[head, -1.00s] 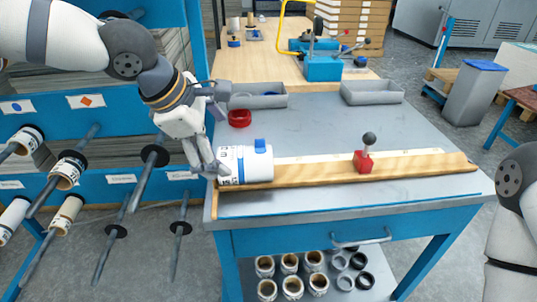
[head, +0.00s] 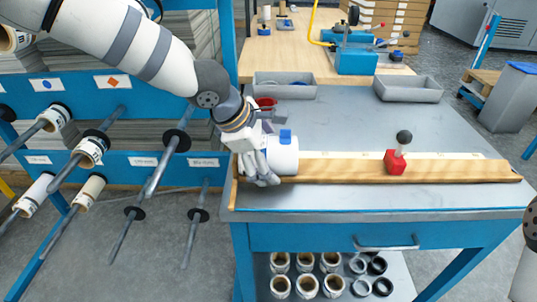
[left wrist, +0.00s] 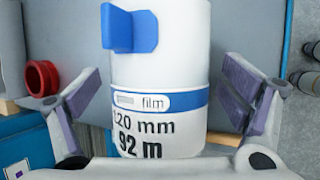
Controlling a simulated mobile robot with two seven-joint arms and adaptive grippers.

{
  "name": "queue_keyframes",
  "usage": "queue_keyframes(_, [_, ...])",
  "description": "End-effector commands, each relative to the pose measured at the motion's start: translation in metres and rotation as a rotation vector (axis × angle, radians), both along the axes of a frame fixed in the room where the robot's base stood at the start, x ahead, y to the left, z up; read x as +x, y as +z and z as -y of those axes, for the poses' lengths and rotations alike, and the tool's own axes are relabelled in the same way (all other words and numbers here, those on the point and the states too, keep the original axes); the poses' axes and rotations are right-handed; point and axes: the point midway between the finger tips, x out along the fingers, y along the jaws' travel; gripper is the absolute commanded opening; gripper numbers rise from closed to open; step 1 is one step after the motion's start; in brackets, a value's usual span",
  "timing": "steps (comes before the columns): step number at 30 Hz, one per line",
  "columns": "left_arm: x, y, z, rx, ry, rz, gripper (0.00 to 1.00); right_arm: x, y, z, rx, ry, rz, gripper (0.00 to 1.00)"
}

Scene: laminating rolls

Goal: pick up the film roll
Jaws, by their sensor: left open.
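The film roll (head: 286,158) is a white cylinder with a blue tab. It lies on its side at the left end of the wooden rail on the grey table (head: 350,120). In the left wrist view the film roll (left wrist: 160,70) shows a blue band and the print "film", "120 mm" and "92 m". My left gripper (head: 262,172) is at the roll's left end and hides part of it. In the wrist view its open fingers (left wrist: 160,112) stand on either side of the roll, with gaps visible at both sides. My right gripper is out of view.
The wooden rail (head: 420,170) carries a red stop with a black knob (head: 397,160). A red ring (head: 265,104) and two grey trays (head: 408,88) lie behind. A blue rack with rods and rolls (head: 90,150) stands at left. The table's middle is clear.

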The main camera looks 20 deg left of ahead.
Motion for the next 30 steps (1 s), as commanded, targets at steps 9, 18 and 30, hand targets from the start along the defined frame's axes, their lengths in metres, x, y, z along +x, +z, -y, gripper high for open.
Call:
queue_keyframes(9, [-0.0004,-0.0028,-0.0002,0.000,0.000,-0.001,0.92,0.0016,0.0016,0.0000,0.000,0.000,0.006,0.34])
queue_keyframes(18, [-0.0002,-0.0050,-0.0002,0.001,0.000,0.000,0.92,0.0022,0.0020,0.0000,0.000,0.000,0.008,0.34])
queue_keyframes(30, [-0.0004,-0.0052,0.0001,0.000,0.000,-0.001,0.28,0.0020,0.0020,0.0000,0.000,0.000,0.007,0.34])
